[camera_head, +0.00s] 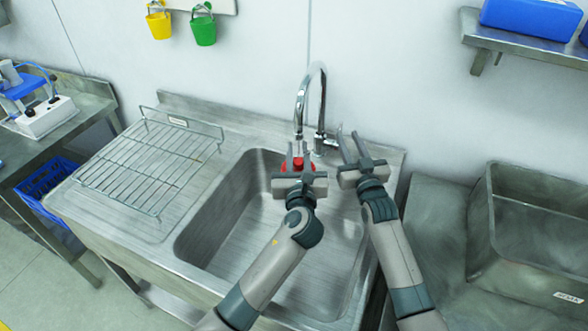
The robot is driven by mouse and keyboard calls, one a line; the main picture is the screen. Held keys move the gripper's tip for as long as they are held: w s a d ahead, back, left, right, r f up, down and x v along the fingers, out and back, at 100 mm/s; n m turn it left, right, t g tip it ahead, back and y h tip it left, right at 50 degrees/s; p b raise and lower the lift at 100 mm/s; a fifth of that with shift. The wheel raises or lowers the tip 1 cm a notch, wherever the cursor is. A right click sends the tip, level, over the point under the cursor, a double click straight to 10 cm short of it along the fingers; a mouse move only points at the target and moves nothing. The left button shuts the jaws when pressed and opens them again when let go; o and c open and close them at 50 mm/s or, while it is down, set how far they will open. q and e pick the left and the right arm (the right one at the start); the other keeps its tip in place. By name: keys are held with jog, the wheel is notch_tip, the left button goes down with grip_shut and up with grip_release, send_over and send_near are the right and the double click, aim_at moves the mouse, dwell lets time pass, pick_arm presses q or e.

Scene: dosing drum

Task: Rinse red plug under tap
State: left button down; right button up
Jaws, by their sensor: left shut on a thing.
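The red plug (298,164) is held by my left gripper (298,152), which is shut on it over the back of the sink basin. The gripper hides part of the plug. The tap (320,95) is a tall chrome swan neck, and its spout end is just above the plug and the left fingertips. I cannot make out whether water is running. My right gripper (350,146) is just right of the tap lever (328,139), with its two fingers apart and nothing seen between them. I cannot tell if it touches the lever.
The steel sink basin (215,232) lies under both arms. A wire rack (150,165) covers the drainboard on the left. An empty deep steel tub (530,270) stands at the right. Yellow (160,25) and green (204,30) buckets hang on the wall.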

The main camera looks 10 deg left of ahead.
dwell(0.4)
jog(key=g, duration=0.1)
send_near(341, 125)
jog(key=shift+s+d+f+h, duration=0.15)
jog(key=shift+s+d+h, duration=0.15)
jog(key=shift+s, duration=0.35)
jog(key=shift+w+a, duration=0.15)
jog(key=shift+x, duration=5.85)
jog(key=shift+c, duration=0.4)
grip_shut()
